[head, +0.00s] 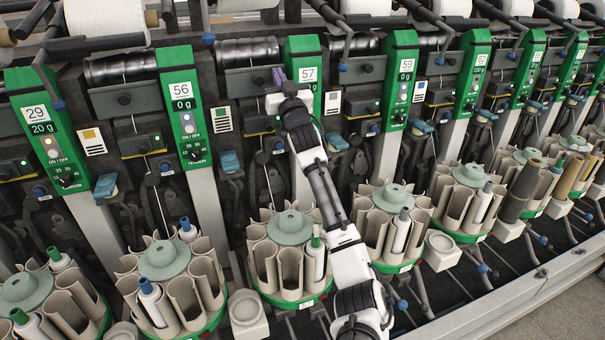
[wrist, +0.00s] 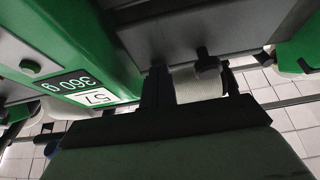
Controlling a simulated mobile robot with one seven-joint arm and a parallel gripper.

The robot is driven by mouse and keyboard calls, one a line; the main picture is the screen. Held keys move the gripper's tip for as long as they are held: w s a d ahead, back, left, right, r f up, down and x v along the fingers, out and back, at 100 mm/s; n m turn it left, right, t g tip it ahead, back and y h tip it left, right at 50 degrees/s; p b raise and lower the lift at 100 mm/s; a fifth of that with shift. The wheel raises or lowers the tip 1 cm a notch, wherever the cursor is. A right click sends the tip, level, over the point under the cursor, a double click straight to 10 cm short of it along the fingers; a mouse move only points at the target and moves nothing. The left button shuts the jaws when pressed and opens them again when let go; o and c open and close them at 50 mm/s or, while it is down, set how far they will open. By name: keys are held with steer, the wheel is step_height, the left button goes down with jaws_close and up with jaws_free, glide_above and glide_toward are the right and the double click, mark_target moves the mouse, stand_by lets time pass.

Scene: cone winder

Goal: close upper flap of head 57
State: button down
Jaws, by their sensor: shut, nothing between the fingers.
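The green panel of head 57 (head: 305,72) stands upright at top centre in the head view. Its number and "360 g" label (wrist: 85,90) show upside down at left in the wrist view. My gripper (head: 278,76) is shut and empty, just left of that panel's upper part. A dark grey plate (head: 243,82) left of the panel may be the upper flap; I cannot tell how far it is open. In the wrist view a dark grey housing surface (wrist: 190,25) lies above the gripper. Contact between gripper and flap cannot be made out.
The panels of head 56 (head: 187,105) and the head to the right (head: 400,80) flank the place. A carousel with tubes (head: 290,255) stands below my arm. A white yarn package (wrist: 195,85) shows in the wrist view. Small levers and knobs crowd the machine front.

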step_height(320, 180, up, 2)
steer(key=shift+w+r, duration=0.1)
steer(key=b+v, duration=0.3)
steer(key=v, duration=0.6)
steer(key=shift+a+b, duration=0.2)
steer(key=shift+b, duration=0.15)
